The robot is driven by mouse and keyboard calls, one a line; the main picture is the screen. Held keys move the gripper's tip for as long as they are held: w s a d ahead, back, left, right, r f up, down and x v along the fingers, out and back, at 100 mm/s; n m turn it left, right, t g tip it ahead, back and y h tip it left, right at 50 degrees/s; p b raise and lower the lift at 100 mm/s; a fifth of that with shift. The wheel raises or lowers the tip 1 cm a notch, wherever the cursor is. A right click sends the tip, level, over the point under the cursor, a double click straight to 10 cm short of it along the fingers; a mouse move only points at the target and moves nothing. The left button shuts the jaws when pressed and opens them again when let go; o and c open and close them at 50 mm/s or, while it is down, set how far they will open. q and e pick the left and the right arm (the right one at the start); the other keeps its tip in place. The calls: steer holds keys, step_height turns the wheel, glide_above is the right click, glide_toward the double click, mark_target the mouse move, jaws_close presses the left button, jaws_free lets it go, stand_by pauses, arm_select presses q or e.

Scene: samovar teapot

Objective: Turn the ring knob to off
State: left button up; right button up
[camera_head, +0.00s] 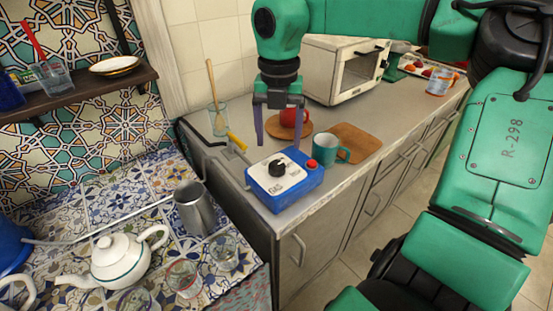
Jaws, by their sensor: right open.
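A blue box (290,203) with a white top sits near the front edge of the grey counter. A black knob (278,168) stands on the left part of its top, with small printed lettering around it. A red button (311,164) is at the box's right end. My right gripper (279,142) points down above and behind the knob, its two dark fingers apart with nothing between them. The fingers appear clear of the knob, though their exact height is hard to tell. The knob's pointing direction is too small to read. My left gripper is not in view.
A teal mug (325,147) stands close to the box's right side, near a wooden board (356,142). A red mug (291,117) is behind my fingers. A white oven (338,75) stands farther back.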

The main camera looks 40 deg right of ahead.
mark_target(277, 165)
steer(key=f, duration=0.6)
steer(key=shift+w+f, duration=0.2)
steer(key=shift+w, duration=0.15)
steer(key=shift+s+f, duration=0.1)
steer(key=shift+f, duration=0.45)
jaws_close()
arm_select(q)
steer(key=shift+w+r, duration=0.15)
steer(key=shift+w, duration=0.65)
